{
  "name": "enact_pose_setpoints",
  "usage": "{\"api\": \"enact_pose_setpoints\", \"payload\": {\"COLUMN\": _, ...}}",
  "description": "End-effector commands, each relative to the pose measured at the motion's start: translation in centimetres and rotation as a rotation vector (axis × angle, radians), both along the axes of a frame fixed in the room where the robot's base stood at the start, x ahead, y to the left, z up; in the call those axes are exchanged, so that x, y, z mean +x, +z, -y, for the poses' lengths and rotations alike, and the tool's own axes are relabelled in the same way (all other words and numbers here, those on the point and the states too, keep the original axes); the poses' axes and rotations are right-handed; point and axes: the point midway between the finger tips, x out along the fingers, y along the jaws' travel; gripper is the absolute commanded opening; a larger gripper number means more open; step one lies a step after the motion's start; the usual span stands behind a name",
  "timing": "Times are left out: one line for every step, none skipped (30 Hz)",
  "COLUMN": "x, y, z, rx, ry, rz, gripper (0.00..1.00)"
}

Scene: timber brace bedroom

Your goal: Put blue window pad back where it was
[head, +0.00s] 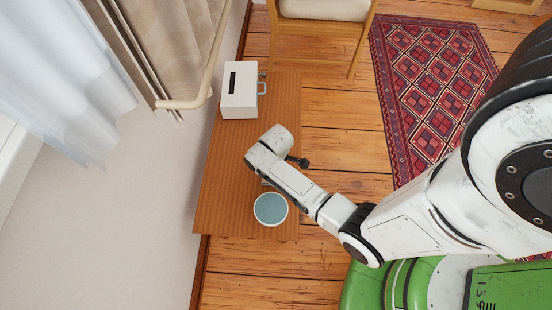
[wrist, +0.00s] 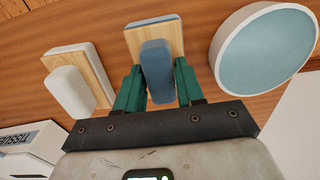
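The blue window pad (wrist: 158,68) shows in the wrist view, with a blue handle block on a light wooden board and a blue edge behind. My gripper (wrist: 160,80) has one green finger on each side of the blue handle, both seeming to touch it. I cannot tell whether the pad rests on the wooden surface or is slightly above it. A similar white pad (wrist: 75,85) stands to its left, apart from it.
A round white container with a blue-grey top (head: 270,209) stands close right of the blue pad in the wrist view (wrist: 265,50). A white tissue box (head: 240,90) and a mug (head: 262,84) stand at the bench's far end. Bare wooden bench (head: 225,165) lies between.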

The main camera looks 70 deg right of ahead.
Motion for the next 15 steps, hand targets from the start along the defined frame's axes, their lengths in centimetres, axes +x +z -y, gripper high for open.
{"api": "enact_pose_setpoints", "payload": {"x": -0.03, "y": -0.05, "z": -0.03, "rx": 0.001, "ry": 0.0, "rz": 0.0, "gripper": 0.43}}
{"api": "enact_pose_setpoints", "payload": {"x": -0.03, "y": -0.04, "z": -0.03, "rx": 0.001, "ry": 0.0, "rz": 0.0, "gripper": 0.46}}
{"api": "enact_pose_setpoints", "payload": {"x": -0.03, "y": -0.04, "z": -0.03, "rx": 0.001, "ry": 0.0, "rz": 0.0, "gripper": 0.5}}
{"api": "enact_pose_setpoints", "payload": {"x": -0.03, "y": -0.04, "z": -0.03, "rx": 0.001, "ry": 0.0, "rz": -0.001, "gripper": 0.53}}
{"api": "enact_pose_setpoints", "payload": {"x": -0.03, "y": -0.04, "z": -0.03, "rx": 0.001, "ry": 0.0, "rz": -0.001, "gripper": 0.55}}
{"api": "enact_pose_setpoints", "payload": {"x": -0.03, "y": -0.03, "z": -0.03, "rx": 0.001, "ry": 0.0, "rz": -0.001, "gripper": 0.59}}
{"api": "enact_pose_setpoints", "payload": {"x": -0.03, "y": -0.03, "z": -0.03, "rx": 0.001, "ry": 0.0, "rz": -0.001, "gripper": 0.62}}
{"api": "enact_pose_setpoints", "payload": {"x": -0.03, "y": -0.02, "z": -0.03, "rx": 0.001, "ry": 0.0, "rz": -0.001, "gripper": 0.62}}
{"api": "enact_pose_setpoints", "payload": {"x": -0.03, "y": -0.02, "z": -0.03, "rx": 0.001, "ry": 0.0, "rz": -0.001, "gripper": 0.62}}
{"api": "enact_pose_setpoints", "payload": {"x": -0.03, "y": -0.02, "z": -0.03, "rx": 0.001, "ry": 0.0, "rz": -0.001, "gripper": 0.62}}
{"api": "enact_pose_setpoints", "payload": {"x": -0.03, "y": -0.01, "z": -0.03, "rx": 0.001, "ry": 0.0, "rz": -0.001, "gripper": 0.62}}
{"api": "enact_pose_setpoints", "payload": {"x": -0.03, "y": -0.01, "z": -0.03, "rx": 0.001, "ry": 0.0, "rz": -0.001, "gripper": 0.62}}
{"api": "enact_pose_setpoints", "payload": {"x": -0.03, "y": 0.0, "z": -0.03, "rx": 0.0, "ry": 0.0, "rz": -0.001, "gripper": 0.62}}
{"api": "enact_pose_setpoints", "payload": {"x": -0.02, "y": 0.05, "z": -0.03, "rx": 0.0, "ry": 0.0, "rz": -0.001, "gripper": 0.62}}
{"api": "enact_pose_setpoints", "payload": {"x": -0.02, "y": 0.2, "z": -0.02, "rx": 0.0, "ry": 0.0, "rz": 0.0, "gripper": 0.62}}
